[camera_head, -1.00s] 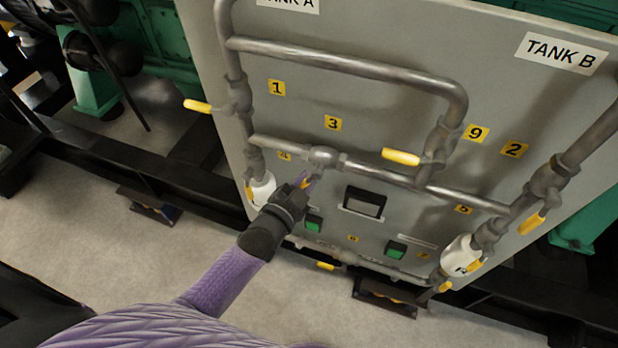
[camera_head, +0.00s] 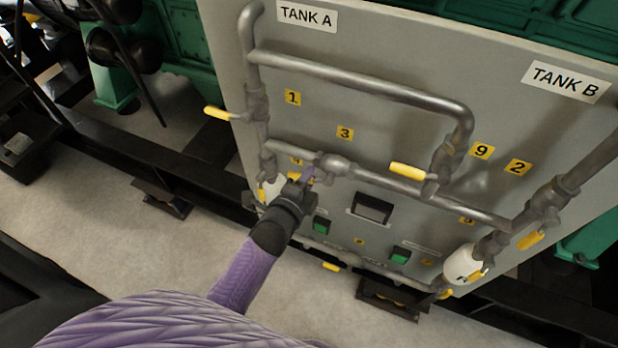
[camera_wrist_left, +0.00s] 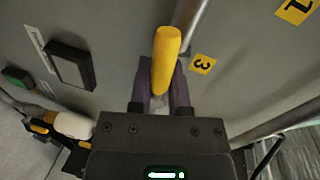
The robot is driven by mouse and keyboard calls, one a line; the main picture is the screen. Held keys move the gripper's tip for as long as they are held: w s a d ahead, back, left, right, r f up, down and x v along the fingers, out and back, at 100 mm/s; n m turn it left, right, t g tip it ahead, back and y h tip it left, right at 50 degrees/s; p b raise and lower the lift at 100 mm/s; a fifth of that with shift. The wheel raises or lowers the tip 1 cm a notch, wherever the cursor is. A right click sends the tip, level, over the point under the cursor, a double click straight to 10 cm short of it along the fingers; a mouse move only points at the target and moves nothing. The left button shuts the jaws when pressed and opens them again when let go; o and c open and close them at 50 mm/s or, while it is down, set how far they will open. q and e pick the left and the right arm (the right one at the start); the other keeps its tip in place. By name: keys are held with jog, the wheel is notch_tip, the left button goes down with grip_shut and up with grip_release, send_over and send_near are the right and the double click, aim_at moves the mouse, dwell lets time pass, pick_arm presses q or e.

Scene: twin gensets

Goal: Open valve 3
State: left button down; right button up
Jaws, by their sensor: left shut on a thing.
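Valve 3 sits on the middle horizontal pipe, below the yellow label 3 (camera_head: 344,133) on the grey panel. Its grey body (camera_head: 331,165) shows in the head view, while its handle is mostly hidden by my gripper. My left gripper (camera_head: 308,178) is at the valve, coming from below left. In the left wrist view the yellow handle (camera_wrist_left: 166,58) stands between the purple fingers of my left gripper (camera_wrist_left: 163,92), which are shut on it. The label 3 (camera_wrist_left: 203,64) is just right of the handle there. My right gripper is not in view.
Other yellow valve handles are near: valve 1's handle (camera_head: 218,113) at left and another handle (camera_head: 407,171) to the right. Below are a dark display (camera_head: 373,207) and green switches (camera_head: 400,256). Pale floor (camera_head: 120,240) lies in front of the panel.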

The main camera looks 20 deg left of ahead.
pick_arm(q)
jog(key=shift+r+m, duration=0.15)
jog(key=shift+m, duration=0.25)
dwell(0.3)
jog(key=c, duration=0.6)
grip_release()
jog(key=s+r+p, duration=0.1)
jog(key=s+r, duration=0.1)
jog(key=s, duration=0.7)
jog(key=shift+s+a, duration=0.2)
jog(key=shift+s, duration=0.2)
